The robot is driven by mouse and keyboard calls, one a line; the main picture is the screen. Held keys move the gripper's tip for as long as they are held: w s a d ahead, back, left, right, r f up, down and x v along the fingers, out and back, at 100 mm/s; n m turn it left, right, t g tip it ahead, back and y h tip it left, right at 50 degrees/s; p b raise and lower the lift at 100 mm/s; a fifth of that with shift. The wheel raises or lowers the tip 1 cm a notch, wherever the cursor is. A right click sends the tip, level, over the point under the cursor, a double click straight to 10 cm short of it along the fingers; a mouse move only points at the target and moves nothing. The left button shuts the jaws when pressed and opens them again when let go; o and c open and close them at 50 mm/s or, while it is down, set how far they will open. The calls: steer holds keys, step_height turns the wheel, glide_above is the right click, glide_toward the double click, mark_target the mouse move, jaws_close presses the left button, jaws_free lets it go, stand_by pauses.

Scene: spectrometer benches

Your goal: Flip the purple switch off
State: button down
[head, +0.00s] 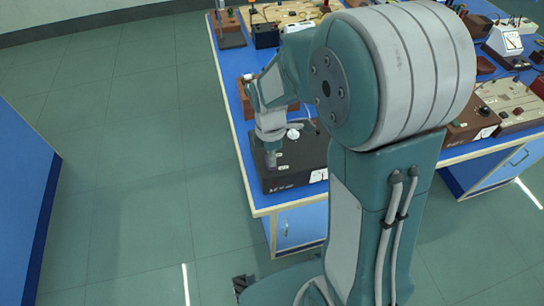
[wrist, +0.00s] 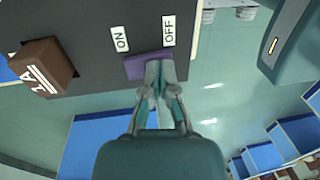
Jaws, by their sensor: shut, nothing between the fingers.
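The purple switch (wrist: 146,66) sits on a dark box in the wrist view, below the labels "ON" (wrist: 120,39) and "OFF" (wrist: 168,31). My gripper (wrist: 160,66) is shut and empty, with its fingertips at the right, OFF-side end of the switch. The fingertips overlap part of the switch; I cannot tell whether they touch it. In the head view my gripper (head: 271,160) points down over the front left of the black box (head: 295,182). The switch is not discernible there.
A brown block with a lettered face (wrist: 45,68) stands on the box left of the switch. The blue bench (head: 236,97) holds several other instruments. Open green floor (head: 120,180) lies left of the bench, with a blue cabinet (head: 22,170) at the far left.

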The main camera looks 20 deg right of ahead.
steer(key=shift+f, duration=0.1)
steer(key=shift+w, duration=0.75)
steer(key=shift+r, duration=0.2)
